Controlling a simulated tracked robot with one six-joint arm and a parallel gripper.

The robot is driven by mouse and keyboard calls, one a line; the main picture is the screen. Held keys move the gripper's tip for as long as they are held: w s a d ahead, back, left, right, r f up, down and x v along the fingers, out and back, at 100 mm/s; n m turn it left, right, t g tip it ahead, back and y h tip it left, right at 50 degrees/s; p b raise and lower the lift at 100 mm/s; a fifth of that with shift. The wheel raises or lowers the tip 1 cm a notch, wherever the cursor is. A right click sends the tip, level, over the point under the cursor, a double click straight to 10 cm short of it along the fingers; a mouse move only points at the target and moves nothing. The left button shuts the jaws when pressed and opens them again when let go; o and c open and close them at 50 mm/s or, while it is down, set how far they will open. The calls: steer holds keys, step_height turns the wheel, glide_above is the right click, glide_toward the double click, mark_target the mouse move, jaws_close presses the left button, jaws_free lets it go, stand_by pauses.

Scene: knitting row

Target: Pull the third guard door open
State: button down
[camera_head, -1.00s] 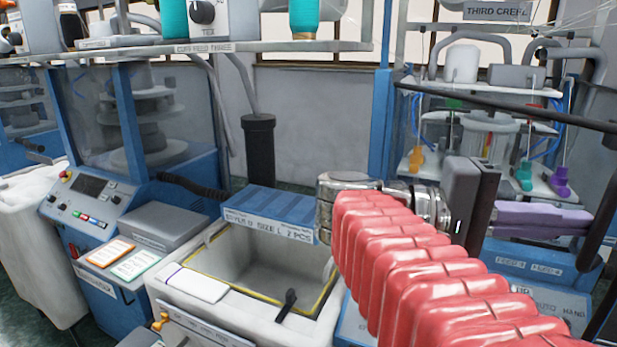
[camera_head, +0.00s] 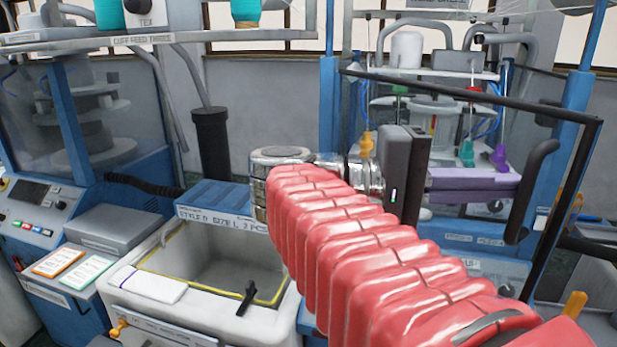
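The third guard door is a clear panel in a black frame (camera_head: 470,92). Its right edge passes in front of the blue post, so the door appears to stand partly out from the machine. Its thick black handle (camera_head: 533,190) is on the right side. My gripper (camera_head: 508,182), with a dark grey palm and purple fingers, points right, its tips right beside the handle. The handle overlaps the finger ends, so I cannot tell whether they touch or grip it. My red-sleeved arm hides the lower left of the machine.
A pale bin (camera_head: 160,310) with a yellow-edged opening stands left of my arm. A blue control cabinet (camera_head: 35,215) is farther left. A blue post (camera_head: 575,95) stands behind the door's right side. Yarn cones sit on the shelf (camera_head: 150,38) above.

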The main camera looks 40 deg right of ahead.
glide_toward(553, 125)
steer(key=s+d, duration=0.1)
steer(key=s+d+r, duration=0.1)
steer(key=s, duration=0.1)
steer(key=shift+s+d, duration=0.25)
steer(key=shift+d, duration=0.1)
steer(key=c, duration=2.5)
jaws_free()
